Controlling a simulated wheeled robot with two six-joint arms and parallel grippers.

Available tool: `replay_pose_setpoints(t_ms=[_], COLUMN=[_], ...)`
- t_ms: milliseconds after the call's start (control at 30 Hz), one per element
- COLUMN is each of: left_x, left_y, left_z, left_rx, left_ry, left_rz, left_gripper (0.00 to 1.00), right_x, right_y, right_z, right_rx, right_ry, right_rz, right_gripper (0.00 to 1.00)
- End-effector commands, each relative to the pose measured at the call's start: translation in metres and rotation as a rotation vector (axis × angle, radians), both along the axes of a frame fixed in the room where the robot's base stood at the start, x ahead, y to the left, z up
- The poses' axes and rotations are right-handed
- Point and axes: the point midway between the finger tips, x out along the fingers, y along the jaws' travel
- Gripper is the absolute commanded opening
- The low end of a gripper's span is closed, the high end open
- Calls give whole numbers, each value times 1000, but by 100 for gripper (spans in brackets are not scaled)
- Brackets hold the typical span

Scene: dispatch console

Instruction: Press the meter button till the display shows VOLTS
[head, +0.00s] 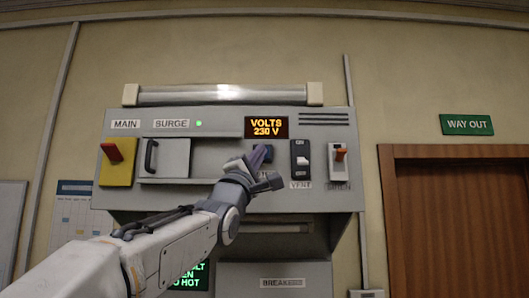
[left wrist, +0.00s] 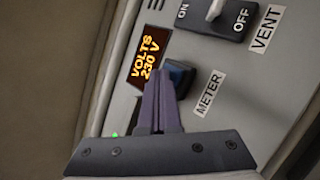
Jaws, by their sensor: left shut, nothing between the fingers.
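The display (head: 266,127) on the grey console reads VOLTS 230 V in orange letters. It also shows in the left wrist view (left wrist: 146,56), tilted. The blue meter button (left wrist: 179,77) sits beside the display, above the METER label (left wrist: 208,93). My left gripper (head: 259,155) is shut and empty, with its fingertips at the meter button. In the left wrist view the fingers (left wrist: 158,92) overlap the button's edge. I cannot tell whether they touch it. In the head view the gripper hides part of the button and its label. My right gripper is not in view.
The vent switch (head: 301,160) and another switch with an orange tip (head: 340,156) are right of the button. A red lever on a yellow plate (head: 116,165) and a surge cover with a black handle (head: 165,158) are at left. A brown door (head: 455,220) stands far right.

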Motion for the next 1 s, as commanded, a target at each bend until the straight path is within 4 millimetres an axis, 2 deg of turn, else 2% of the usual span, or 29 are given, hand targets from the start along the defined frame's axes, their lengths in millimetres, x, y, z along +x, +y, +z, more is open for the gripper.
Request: replay_pose_setpoints(t_ms=[267, 500, 867, 1000], left_x=[-2, -14, -17, -28], left_y=[0, 0, 0, 0], left_z=[-2, -3, -1, -3], left_rx=[0, -1, 0, -1], left_ry=[1, 0, 1, -2], left_rz=[1, 1, 1, 0], left_gripper=[0, 0, 0, 0], right_x=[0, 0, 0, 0], right_y=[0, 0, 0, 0], right_z=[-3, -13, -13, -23], right_rx=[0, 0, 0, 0], right_ry=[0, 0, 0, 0], right_rz=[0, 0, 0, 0], right_gripper=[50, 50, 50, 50])
